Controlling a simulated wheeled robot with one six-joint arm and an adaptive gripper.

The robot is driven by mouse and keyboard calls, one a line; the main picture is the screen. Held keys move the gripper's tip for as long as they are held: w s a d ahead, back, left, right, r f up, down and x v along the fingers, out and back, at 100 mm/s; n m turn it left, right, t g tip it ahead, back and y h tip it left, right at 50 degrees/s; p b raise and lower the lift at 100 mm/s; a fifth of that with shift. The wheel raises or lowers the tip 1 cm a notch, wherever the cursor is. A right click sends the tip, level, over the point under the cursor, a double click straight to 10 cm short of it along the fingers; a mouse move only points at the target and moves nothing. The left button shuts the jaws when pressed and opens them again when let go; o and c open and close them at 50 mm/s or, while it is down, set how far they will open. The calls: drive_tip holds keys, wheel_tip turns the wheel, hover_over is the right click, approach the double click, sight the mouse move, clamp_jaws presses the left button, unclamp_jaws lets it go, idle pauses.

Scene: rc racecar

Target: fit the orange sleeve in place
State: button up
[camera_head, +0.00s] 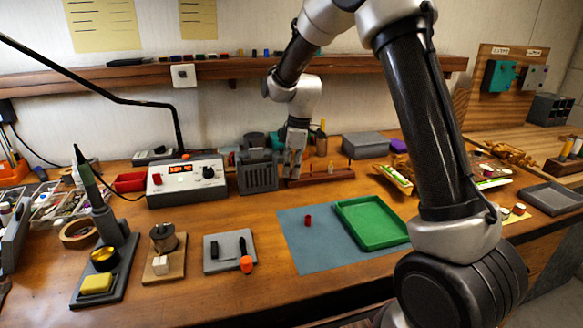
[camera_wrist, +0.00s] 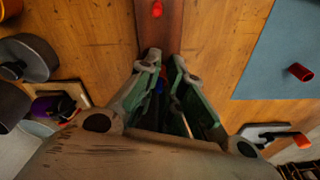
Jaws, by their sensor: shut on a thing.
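My gripper (camera_head: 293,163) is over the left end of a reddish-brown wooden rack (camera_head: 328,174) with upright pegs. In the wrist view its fingers (camera_wrist: 162,65) are close together, with small blue and reddish bits showing between them. The held thing is mostly hidden, so I cannot tell whether it is the orange sleeve. The rack's top (camera_wrist: 158,35) lies beyond the fingertips, with a red piece (camera_wrist: 156,8) on it. An orange rounded piece (camera_head: 246,263) is at the edge of a small grey tray (camera_head: 214,264).
A grey vented box (camera_head: 258,178) and a power supply (camera_head: 187,181) stand left of my gripper. A green tray (camera_head: 372,245) lies on the mat's right. A soldering-iron stand (camera_head: 107,260) is at the left. Bare wood lies in front of the rack.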

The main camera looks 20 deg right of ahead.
drive_tip(key=o, duration=1.1)
wheel_tip(320, 180, up, 9)
drive_tip(key=shift+d, duration=0.45)
idle(0.7)
idle(0.6)
